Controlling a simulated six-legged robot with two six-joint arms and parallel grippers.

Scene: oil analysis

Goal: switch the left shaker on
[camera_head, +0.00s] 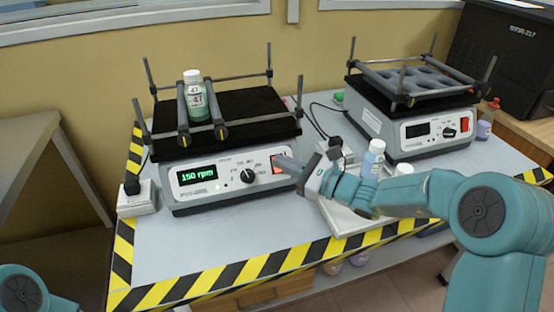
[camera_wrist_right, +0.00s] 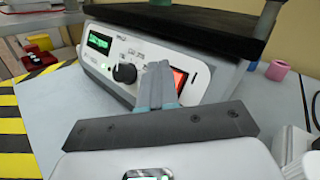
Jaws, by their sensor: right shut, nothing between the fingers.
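The left shaker (camera_head: 215,196) stands on the table with its display (camera_head: 197,174) lit green, reading 150 rpm. A black dial (camera_head: 247,176) sits on its front panel. A bottle with a green label marked 47 (camera_head: 195,97) stands between the bars on its black platform. The shaker's red switch (camera_wrist_right: 179,79) glows at the right of the panel in the right wrist view. My right gripper (camera_head: 279,163) is shut and empty, its tips at the switch; it also shows in the wrist view (camera_wrist_right: 158,70). I cannot tell whether they touch. My left gripper is out of view.
The right shaker (camera_head: 428,133) has a dark display and an empty grey rack. Small bottles (camera_head: 373,158) stand near my right arm. A socket block (camera_head: 136,196) is at the left. Yellow-black tape (camera_head: 215,275) edges the table; the front-left is clear.

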